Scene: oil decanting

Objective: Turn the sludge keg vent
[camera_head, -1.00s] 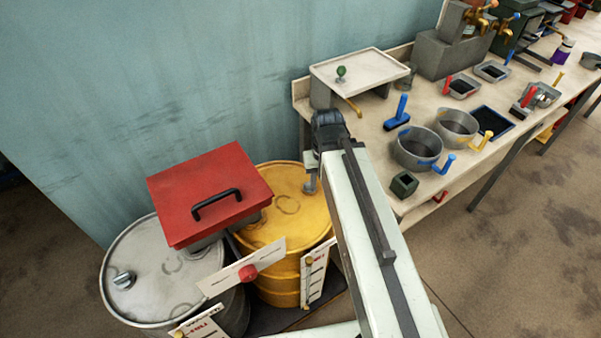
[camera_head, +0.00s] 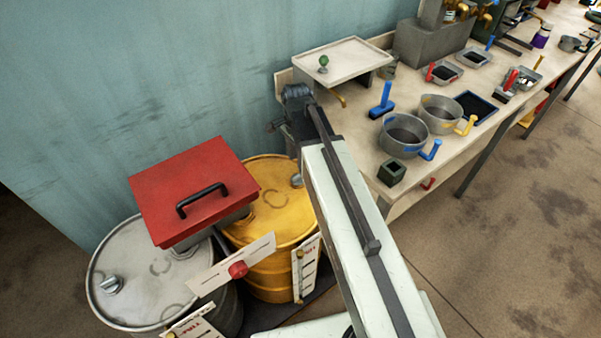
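Two drums stand side by side at lower left, a grey one (camera_head: 130,262) and a yellow one (camera_head: 285,228). I cannot tell from their labels which is the sludge keg. A ridged metal cap (camera_head: 110,285) sits on the grey lid's left part. A small metal fitting (camera_head: 297,180) shows at the yellow lid's right edge, partly hidden by my arm. My gripper (camera_head: 274,126) is above and behind the yellow drum, apart from both caps. It is small, dark and mostly behind my wrist, so its opening is unclear.
A white plate (camera_head: 232,262) with a red knob is in front. A workbench (camera_head: 365,132) with pots (camera_head: 440,112), trays and a raised shelf (camera_head: 345,58) runs right. Floor at right is clear.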

